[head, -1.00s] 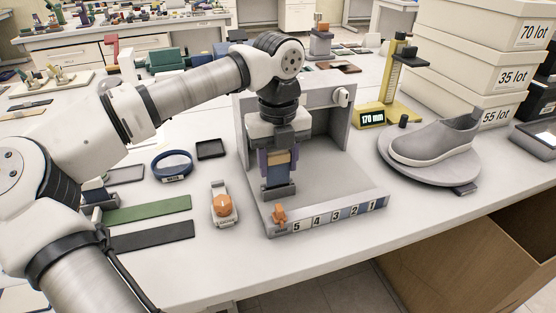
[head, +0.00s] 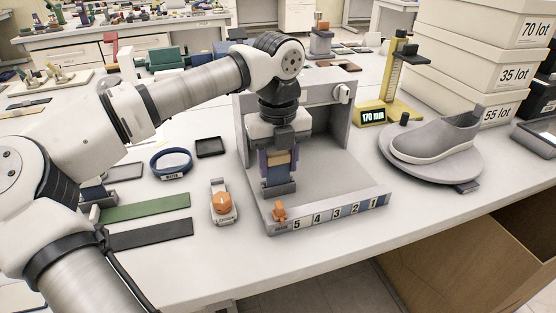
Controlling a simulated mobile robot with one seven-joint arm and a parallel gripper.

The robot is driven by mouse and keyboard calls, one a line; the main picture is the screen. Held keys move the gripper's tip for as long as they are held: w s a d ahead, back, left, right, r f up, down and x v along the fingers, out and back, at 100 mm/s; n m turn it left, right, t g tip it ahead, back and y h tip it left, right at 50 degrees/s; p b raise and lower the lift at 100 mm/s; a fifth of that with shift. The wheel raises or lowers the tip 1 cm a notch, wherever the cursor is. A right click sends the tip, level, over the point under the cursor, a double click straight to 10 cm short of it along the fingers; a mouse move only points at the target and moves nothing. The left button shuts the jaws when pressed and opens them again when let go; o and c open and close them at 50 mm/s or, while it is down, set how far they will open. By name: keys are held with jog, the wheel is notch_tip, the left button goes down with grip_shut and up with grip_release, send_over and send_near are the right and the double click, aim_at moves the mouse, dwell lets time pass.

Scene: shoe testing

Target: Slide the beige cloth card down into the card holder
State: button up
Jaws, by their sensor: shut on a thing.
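My gripper (head: 279,160) points straight down inside the grey booth. Its two bluish fingers are shut on the beige cloth card (head: 280,157), which stands upright between them. A dark blue part (head: 278,174) shows just below the beige face. Under it is a small grey block (head: 279,189), apparently the card holder, on the booth floor. The card is in line above the holder. The card's lower edge is too small to make out, so I cannot tell how deep it sits.
The grey booth (head: 335,190) has walls behind the gripper and a numbered strip (head: 338,212) with an orange knob (head: 279,211) in front. An orange-topped device (head: 222,203) stands left. A shoe (head: 435,140) on a round plate (head: 420,166) stands right.

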jog(key=shift+f, duration=0.2)
jog(key=o, duration=1)
jog(key=shift+o, duration=0.2)
jog(key=shift+r, duration=0.15)
notch_tip(320, 180, up, 14)
jog(key=shift+b, duration=0.35)
jog(key=shift+s+f, duration=0.15)
jog(key=shift+f, duration=0.05)
